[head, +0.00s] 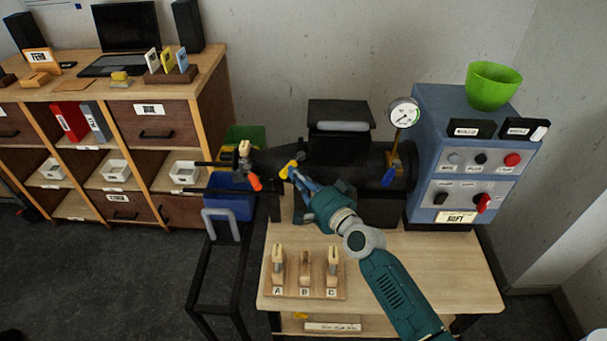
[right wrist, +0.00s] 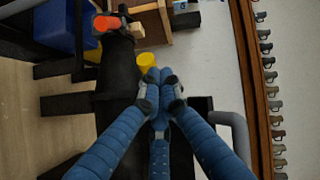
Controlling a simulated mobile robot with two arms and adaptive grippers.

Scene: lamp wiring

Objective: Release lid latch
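A black machine (head: 345,165) with a horizontal round body lies on the wooden bench, with a black boxy top part (head: 340,115). A yellow piece (head: 288,168) is at the machine's left part; it also shows as a round yellow end in the right wrist view (right wrist: 147,60). My right gripper (head: 298,177) reaches in from the lower right. Its blue fingers (right wrist: 158,82) are drawn together, tips right beside the yellow piece. Whether they touch it I cannot tell. An orange-red handle (head: 255,183) is at the machine's left end. My left gripper is not in view.
A blue control box (head: 425,130) with a green bowl (head: 493,85) stands right of the machine, near a pressure gauge (head: 404,112). A stand (head: 305,291) with pegs marked A, B, C sits at the front. A blue bin (head: 232,200) is left; bare bench top lies right.

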